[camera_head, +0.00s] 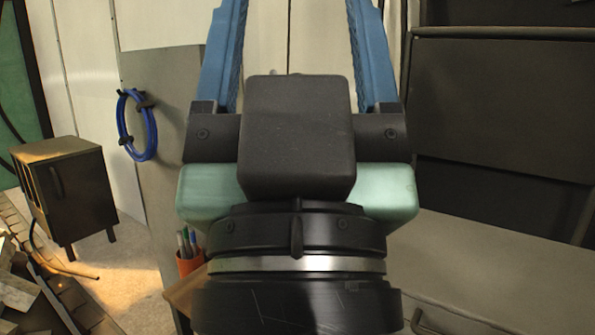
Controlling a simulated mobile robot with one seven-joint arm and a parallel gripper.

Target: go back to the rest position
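My gripper (296,12) fills the middle of the head view, seen from behind its black wrist and pale green housing. Its two blue fingers run up to the top edge of the picture, where their tips are cut off. The fingers stand wide apart with a clear gap, and nothing shows between them. The rest position itself is not marked by anything in view.
A dark cabinet (75,190) stands on the floor at left. A blue hose coil (152,140) hangs on a grey panel. An orange pen cup (188,264) stands low beside my wrist. Dark shelving (500,105) and a grey drawer unit (490,265) are at right.

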